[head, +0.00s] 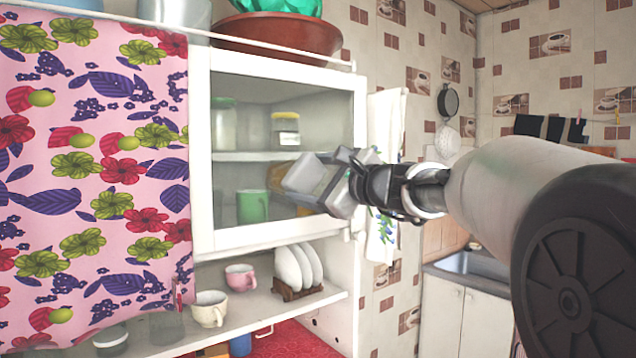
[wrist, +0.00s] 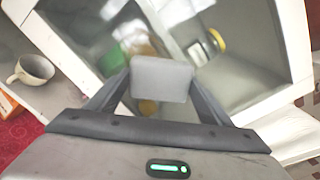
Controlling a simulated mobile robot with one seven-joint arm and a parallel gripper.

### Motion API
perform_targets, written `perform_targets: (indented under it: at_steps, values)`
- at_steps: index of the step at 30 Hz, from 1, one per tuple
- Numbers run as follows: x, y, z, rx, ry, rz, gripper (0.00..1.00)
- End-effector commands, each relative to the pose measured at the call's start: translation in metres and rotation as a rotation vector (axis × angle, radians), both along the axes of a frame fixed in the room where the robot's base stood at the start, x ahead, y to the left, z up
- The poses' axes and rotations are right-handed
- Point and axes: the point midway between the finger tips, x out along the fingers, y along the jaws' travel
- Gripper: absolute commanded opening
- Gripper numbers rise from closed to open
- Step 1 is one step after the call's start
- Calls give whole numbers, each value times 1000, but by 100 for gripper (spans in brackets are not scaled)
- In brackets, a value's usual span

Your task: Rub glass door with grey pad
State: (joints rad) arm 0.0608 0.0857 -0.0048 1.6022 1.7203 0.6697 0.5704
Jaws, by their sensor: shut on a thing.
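The glass door (head: 330,112) of the white wall cabinet is closed, with a white frame around its pane. It also shows tilted in the wrist view (wrist: 235,75). My gripper (head: 338,182) is at the lower right part of the pane, shut on the grey pad (head: 305,177). In the wrist view the grey pad (wrist: 161,79) sits between the two fingers, in front of the glass. The pad looks very close to the pane, but I cannot tell whether it touches. The pad's far face is hidden.
Jars and a green mug (head: 252,206) stand behind the glass. An open shelf below holds a cream cup (head: 209,309), a pink cup (head: 240,277) and plates in a rack (head: 297,268). A floral curtain (head: 95,170) hangs left; a white towel (head: 384,130) hangs right.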

Motion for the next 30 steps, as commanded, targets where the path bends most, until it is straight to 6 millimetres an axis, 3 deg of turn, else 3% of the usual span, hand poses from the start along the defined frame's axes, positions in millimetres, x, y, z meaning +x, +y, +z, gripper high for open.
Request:
perform_targets:
  at_steps: [30]
  values:
    - [-37, 56, -1, 0, -1, 4, 56]
